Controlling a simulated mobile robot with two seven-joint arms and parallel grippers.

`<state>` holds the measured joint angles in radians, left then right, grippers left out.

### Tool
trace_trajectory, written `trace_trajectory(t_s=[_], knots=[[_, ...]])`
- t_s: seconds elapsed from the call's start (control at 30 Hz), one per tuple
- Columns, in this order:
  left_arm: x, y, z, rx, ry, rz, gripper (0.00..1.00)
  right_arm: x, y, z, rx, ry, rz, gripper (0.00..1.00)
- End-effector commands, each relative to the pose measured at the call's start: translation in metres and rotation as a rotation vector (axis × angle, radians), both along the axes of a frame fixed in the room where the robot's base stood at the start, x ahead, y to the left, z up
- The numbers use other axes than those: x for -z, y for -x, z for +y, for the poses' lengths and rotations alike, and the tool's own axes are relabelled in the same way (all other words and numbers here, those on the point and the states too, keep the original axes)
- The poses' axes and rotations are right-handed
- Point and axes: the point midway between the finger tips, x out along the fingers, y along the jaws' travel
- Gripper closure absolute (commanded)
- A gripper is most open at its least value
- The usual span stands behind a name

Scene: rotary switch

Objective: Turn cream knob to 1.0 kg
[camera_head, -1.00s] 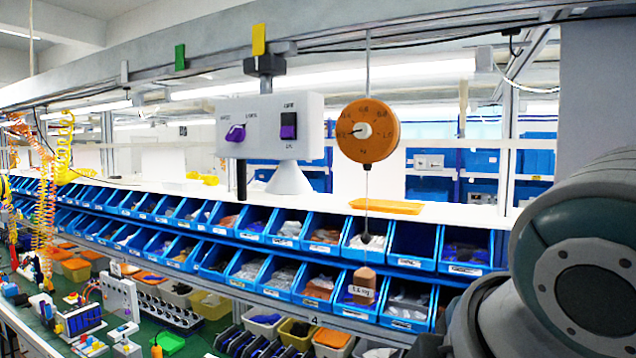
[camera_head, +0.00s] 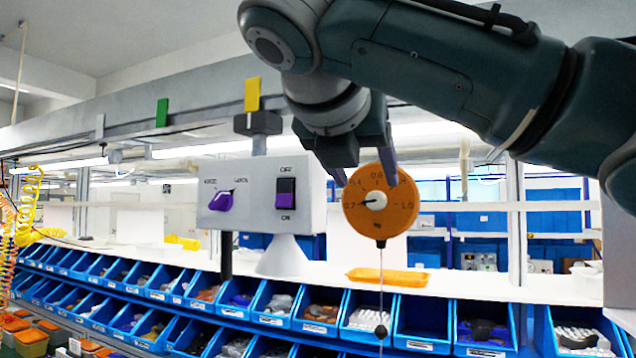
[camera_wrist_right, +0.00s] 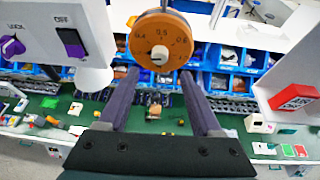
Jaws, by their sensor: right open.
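The cream knob (camera_head: 376,200) sits at the middle of a round orange dial (camera_head: 398,218). Its dark pointer reaches left, close to the 0.2 mark; 0.4, 0.6 and 1.0 also show on the scale. My right gripper (camera_head: 364,168) is open, its two fingers pointing down at the dial's upper part, one finger overlapping its upper right edge in the picture. In the right wrist view the open fingers (camera_wrist_right: 158,98) reach up on both sides below the orange dial (camera_wrist_right: 152,30), with the cream knob (camera_wrist_right: 159,55) between their lines, apart from them. My left gripper is not in view.
Left of the dial is a white box (camera_head: 250,215) with a purple knob (camera_head: 221,201) and a purple OFF/ON switch (camera_head: 285,194). A thin wire (camera_head: 381,280) hangs below the dial. Blue bins (camera_head: 424,322) line the shelf below. An orange tray (camera_head: 388,276) lies behind.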

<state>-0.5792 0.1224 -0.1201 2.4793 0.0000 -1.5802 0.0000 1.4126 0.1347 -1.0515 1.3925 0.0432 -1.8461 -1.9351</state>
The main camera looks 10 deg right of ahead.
Motion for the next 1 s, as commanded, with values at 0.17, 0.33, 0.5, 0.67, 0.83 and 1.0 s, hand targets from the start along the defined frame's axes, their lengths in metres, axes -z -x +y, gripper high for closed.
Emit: trace_trajectory(t_s=[0.17,0.33,0.5,0.67,0.83,1.0], knots=[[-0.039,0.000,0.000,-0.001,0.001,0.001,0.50,0.006,-0.028,-0.018,0.005,0.001,0.005,0.34],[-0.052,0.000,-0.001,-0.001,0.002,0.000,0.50,0.018,-0.046,-0.028,0.002,-0.001,0.002,0.34],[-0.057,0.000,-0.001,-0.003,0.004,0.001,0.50,0.024,-0.054,-0.032,0.001,-0.002,0.000,0.34],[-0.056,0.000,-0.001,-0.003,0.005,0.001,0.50,0.026,-0.055,-0.033,-0.001,-0.002,-0.001,0.34],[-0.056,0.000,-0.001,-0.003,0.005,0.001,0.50,0.026,-0.055,-0.032,-0.001,-0.002,-0.001,0.38],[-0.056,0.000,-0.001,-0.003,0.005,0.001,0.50,0.026,-0.055,-0.032,-0.001,-0.003,-0.002,0.57]])
